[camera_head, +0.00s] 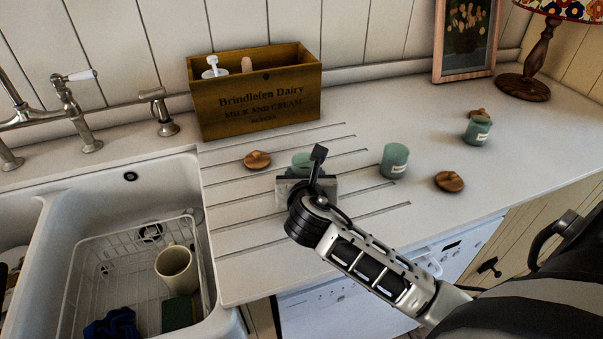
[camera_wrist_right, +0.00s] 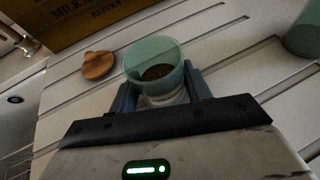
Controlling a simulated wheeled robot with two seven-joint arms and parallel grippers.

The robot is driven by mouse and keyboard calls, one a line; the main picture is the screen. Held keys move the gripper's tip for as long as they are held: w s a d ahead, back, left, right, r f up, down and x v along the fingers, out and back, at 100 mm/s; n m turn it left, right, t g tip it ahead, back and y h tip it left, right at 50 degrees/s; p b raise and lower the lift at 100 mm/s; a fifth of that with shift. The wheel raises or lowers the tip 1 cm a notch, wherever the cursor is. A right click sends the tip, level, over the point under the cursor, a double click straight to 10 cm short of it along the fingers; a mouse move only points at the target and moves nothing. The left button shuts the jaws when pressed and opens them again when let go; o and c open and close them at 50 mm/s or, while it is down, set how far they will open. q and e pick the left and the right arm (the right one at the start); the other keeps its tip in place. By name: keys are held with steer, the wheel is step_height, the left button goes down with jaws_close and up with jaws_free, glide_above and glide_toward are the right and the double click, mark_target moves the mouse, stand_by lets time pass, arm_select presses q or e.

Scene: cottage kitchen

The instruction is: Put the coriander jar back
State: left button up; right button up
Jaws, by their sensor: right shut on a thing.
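My right gripper (camera_head: 304,173) is shut on an open-topped green jar (camera_head: 301,159), mostly hidden behind it in the head view. In the wrist view the fingers (camera_wrist_right: 160,95) hold this jar (camera_wrist_right: 158,62) from both sides, with dark brown contents visible inside. I cannot tell whether its base touches the counter. A second green jar (camera_head: 395,160) stands to the right, and a third (camera_head: 478,130) farther right. My left gripper is out of view.
A wooden dairy box (camera_head: 258,123) stands against the wall. The sink (camera_head: 120,185) is left; a lamp (camera_head: 535,65) and picture frame (camera_head: 466,40) stand back right.

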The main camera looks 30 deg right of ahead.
steer(key=shift+f, duration=0.15)
steer(key=o, duration=1)
steer(key=shift+s+a+r, duration=0.1)
steer(key=shift+s+r, duration=0.05)
steer(key=shift+r, duration=0.1)
steer(key=v, duration=1.1)
steer(key=shift+s+a+r, duration=0.1)
steer(key=shift+s+r, duration=0.1)
